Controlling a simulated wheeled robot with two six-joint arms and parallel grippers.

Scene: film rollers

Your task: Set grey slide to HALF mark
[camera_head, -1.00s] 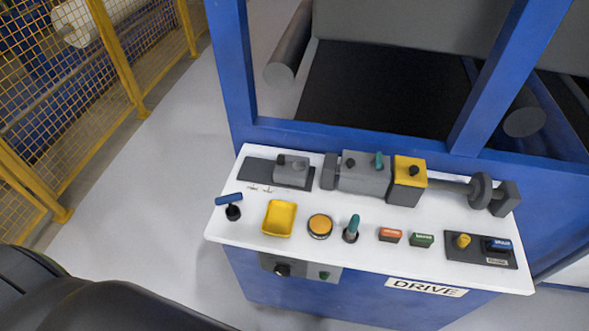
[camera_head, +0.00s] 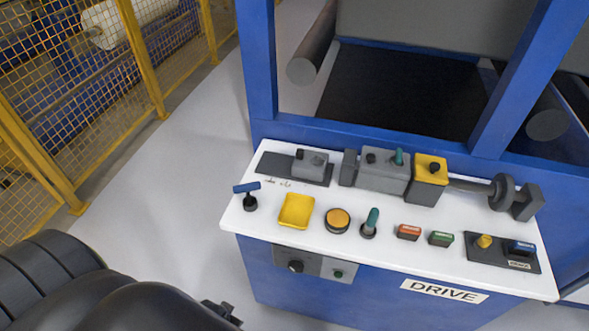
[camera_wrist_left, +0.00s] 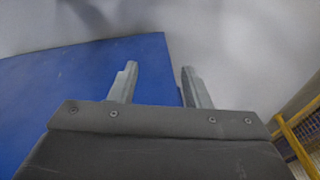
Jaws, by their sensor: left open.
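The grey slide (camera_head: 311,164) is a small grey block with a dark knob. It sits toward the right end of a dark track (camera_head: 274,166) at the back left of the white panel. Small marks (camera_head: 277,182) are printed on the panel in front of the track; their text is too small to read. My left gripper (camera_wrist_left: 156,85) is open and empty in the left wrist view, with a blue surface and pale floor beyond its fingers. In the head view my left arm is at the bottom left, with part of its end (camera_head: 222,312) low in front of the panel. My right gripper is not in view.
The white panel (camera_head: 390,248) also carries a blue-handled lever (camera_head: 247,192), yellow tray (camera_head: 296,211), orange button (camera_head: 338,219), teal lever (camera_head: 370,222) and a larger grey block (camera_head: 383,172). A blue post (camera_head: 257,60) rises behind. Yellow fencing (camera_head: 150,60) stands left; floor between is clear.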

